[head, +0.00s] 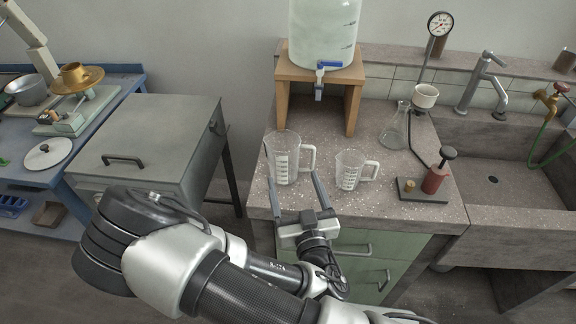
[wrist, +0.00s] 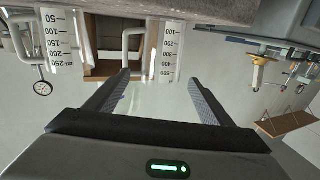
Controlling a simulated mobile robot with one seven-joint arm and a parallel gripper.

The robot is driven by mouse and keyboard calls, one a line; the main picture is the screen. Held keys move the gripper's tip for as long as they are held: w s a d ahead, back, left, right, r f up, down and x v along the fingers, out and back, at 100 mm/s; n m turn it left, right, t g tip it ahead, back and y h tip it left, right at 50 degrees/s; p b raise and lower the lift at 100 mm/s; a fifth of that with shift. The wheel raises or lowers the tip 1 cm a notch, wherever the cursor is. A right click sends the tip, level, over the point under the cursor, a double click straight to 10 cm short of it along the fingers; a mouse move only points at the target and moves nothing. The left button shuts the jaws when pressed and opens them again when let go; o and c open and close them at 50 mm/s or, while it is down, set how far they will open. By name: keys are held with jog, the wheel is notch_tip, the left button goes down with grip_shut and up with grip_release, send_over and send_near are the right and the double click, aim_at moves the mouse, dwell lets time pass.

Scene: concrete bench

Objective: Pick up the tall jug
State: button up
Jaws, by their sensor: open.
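The tall jug (head: 284,158) is a clear measuring jug with dark graduation marks, upright near the bench's front left corner, its pale handle to the right. My gripper (head: 291,162) is open at the bench's front edge, one finger on each side of the tall jug as seen from the head. The wrist view is upside down; the tall jug (wrist: 165,50) and its handle appear between the open fingertips of my gripper (wrist: 158,78). I cannot tell how far the fingers reach around it. A shorter clear jug (head: 348,171) stands to its right.
A wooden stand (head: 284,98) with a large water container (head: 325,32) is behind the jugs. A glass flask (head: 394,131) and a red plunger device (head: 434,180) stand to the right, before the sink (head: 498,177). A grey cabinet (head: 150,150) stands left, across a gap.

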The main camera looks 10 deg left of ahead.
aim_at(281, 141)
jog(key=w+b, duration=0.1)
jog(key=w+a+f+b, duration=0.1)
jog(key=w+b, duration=0.1)
jog(key=shift+a, duration=0.15)
jog(key=b+x, duration=0.2)
jog(key=b, duration=0.2)
jog(key=shift+b, duration=0.3)
jog(key=x, duration=0.4)
jog(key=shift+r, duration=0.4)
jog(key=shift+r+x, duration=0.15)
jog(key=shift+x, duration=1.35)
jog(key=shift+r+x, duration=0.15)
jog(key=shift+x, duration=1.4)
jog(key=shift+a, duration=0.1)
jog(key=c, duration=0.8)
